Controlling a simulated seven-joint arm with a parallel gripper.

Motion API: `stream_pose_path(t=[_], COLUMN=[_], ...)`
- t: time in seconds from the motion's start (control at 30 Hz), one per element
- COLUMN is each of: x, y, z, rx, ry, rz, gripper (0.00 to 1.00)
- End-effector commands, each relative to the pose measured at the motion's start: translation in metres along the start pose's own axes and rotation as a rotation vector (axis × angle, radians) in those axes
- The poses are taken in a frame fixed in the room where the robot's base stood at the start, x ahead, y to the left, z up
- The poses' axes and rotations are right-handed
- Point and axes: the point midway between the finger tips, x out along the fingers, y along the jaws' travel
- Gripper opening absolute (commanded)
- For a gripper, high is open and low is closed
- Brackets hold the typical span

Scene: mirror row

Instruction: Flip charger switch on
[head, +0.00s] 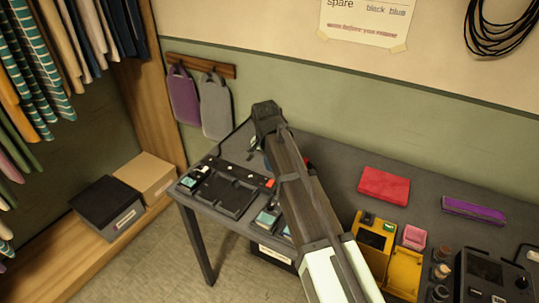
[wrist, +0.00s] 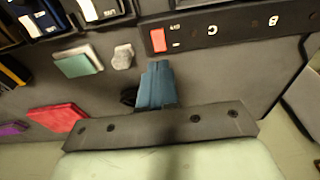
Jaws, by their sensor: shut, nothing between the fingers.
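The charger is a long black strip (head: 236,171) with a row of small white marks along the back left part of the table. Its red-orange switch (head: 270,183) is at the strip's right end, just left of my arm. In the wrist view the strip (wrist: 235,27) crosses the top, and the red switch (wrist: 158,40) is at its left end. My gripper (wrist: 157,68) is shut and empty, its blue-grey fingers just below the switch in the picture. I cannot tell whether they touch it. In the head view my arm hides the fingertips. The switch's position is unclear.
A black tray (head: 226,194) and small devices (head: 267,218) lie in front of the strip. Two bags (head: 215,106) hang on the wall behind.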

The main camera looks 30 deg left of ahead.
Motion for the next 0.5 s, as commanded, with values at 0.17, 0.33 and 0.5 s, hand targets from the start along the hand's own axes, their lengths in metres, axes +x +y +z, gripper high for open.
stream_pose_path(t=[0.17, 0.33, 0.5], x=[0.027, 0.045, 0.053], y=[0.0, 0.0, 0.0], z=[0.0, 0.0, 0.0], rx=[0.0, 0.001, 0.001], ry=[-0.001, -0.001, 0.0], rz=[0.001, 0.0, -0.001], gripper=[0.0, 0.0, 0.0])
